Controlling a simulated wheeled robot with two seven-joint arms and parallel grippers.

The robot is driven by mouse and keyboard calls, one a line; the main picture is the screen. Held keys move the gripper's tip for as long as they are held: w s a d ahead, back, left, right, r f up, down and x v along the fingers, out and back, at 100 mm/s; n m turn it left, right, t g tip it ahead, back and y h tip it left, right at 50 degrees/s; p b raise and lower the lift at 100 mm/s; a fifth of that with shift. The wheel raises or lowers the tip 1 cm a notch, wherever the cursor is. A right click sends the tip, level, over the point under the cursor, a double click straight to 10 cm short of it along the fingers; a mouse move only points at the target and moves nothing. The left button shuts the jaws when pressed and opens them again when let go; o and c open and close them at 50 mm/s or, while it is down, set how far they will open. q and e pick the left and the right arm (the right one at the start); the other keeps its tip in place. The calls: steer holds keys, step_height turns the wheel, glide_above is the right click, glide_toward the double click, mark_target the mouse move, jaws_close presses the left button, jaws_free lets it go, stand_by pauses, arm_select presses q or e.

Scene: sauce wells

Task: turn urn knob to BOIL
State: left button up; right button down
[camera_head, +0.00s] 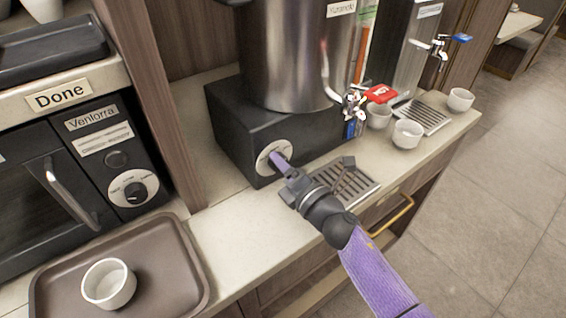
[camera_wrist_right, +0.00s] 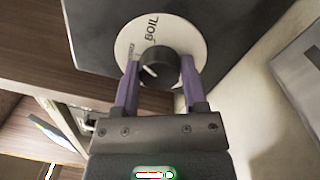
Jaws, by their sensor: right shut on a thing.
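The urn (camera_head: 290,60) is a steel cylinder on a black base (camera_head: 235,135). A white round dial (camera_head: 263,152) is on the base's front. In the right wrist view the dial (camera_wrist_right: 182,28) carries the word BOIL along its upper part, with smaller blurred lettering at its left. The black urn knob (camera_wrist_right: 158,66) has a white pointer mark on its left side, aimed away from BOIL. My right gripper (camera_head: 277,160) is shut on the knob, with its purple fingers (camera_wrist_right: 158,82) on either side. The fingers hide most of the knob in the head view. My left gripper is not in view.
A drip tray (camera_head: 352,198) lies right of my right gripper. The urn's tap (camera_head: 354,104), a red tag (camera_head: 380,94) and white cups (camera_head: 407,134) stand farther right. At left are a black oven (camera_head: 95,135) with its own knob and a brown tray (camera_head: 165,262) holding a white cup (camera_head: 108,284).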

steer(key=m+p, duration=0.1)
steer(key=m, duration=0.3)
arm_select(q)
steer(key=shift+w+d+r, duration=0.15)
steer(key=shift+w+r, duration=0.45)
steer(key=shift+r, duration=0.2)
arm_select(e)
steer(key=shift+m+h, duration=0.3)
steer(key=shift+m, duration=0.6)
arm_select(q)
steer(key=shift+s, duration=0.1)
arm_select(e)
steer(key=shift+m, duration=0.3)
steer(key=shift+c, duration=2.1)
jaws_free()
steer(key=p+v, duration=0.2)
steer(key=v, duration=0.8)
steer(key=shift+f+p, duration=0.2)
steer(key=shift+p, duration=0.2)
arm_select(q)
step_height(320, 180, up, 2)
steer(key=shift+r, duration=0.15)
